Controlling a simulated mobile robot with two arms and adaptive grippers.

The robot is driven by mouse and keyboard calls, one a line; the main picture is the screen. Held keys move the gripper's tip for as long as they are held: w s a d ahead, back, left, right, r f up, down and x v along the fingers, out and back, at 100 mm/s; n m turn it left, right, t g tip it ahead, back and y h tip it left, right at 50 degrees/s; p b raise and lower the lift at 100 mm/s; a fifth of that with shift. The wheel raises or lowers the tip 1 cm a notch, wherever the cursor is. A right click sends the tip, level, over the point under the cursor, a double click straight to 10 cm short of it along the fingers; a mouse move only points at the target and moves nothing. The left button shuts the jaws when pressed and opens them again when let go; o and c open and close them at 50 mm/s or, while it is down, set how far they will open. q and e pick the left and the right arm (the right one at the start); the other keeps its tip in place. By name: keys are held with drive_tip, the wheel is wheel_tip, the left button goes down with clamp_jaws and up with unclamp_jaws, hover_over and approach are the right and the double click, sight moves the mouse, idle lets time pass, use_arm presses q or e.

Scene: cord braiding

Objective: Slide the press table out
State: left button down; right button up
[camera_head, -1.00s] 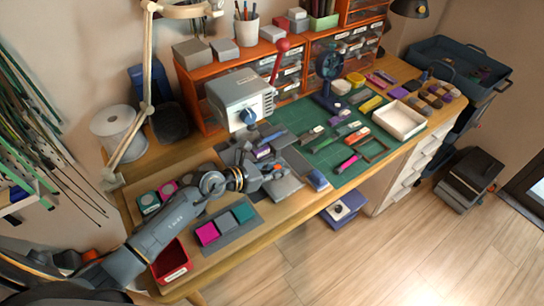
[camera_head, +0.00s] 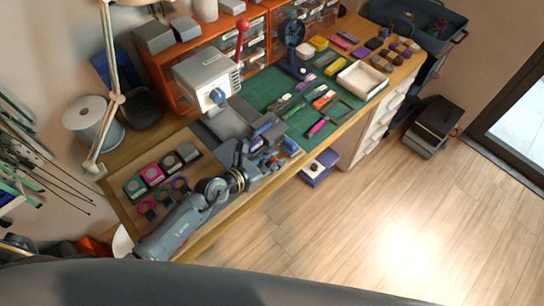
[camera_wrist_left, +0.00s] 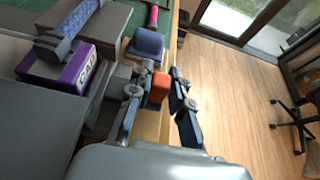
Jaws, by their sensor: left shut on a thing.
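The press (camera_head: 207,82) is a light grey box with a blue knob and a red lever, standing on the bench. Its press table (camera_head: 230,120) is a flat grey plate that shows below and in front of it. My left gripper (camera_head: 268,162) is at the bench's front edge, past the near end of the plate. In the left wrist view the left gripper (camera_wrist_left: 164,88) has a small orange block (camera_wrist_left: 159,87) between its fingers. A grey surface fills the left of that view. I cannot tell whether the block is joined to the plate. My right gripper is not in view.
A purple box (camera_wrist_left: 62,70) and a blue block (camera_wrist_left: 148,43) lie close to the left gripper. A green mat (camera_head: 270,92) with tools is to the right. Coloured pieces lie in a tray on the left. The floor (camera_head: 330,230) in front is clear.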

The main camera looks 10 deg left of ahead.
use_arm(q)
drive_tip(key=c, duration=1.3)
unclamp_jaws()
drive_tip(key=shift+s+d+f, duration=0.1)
drive_tip(key=shift+o, duration=0.5)
drive_tip(key=v, duration=1.2)
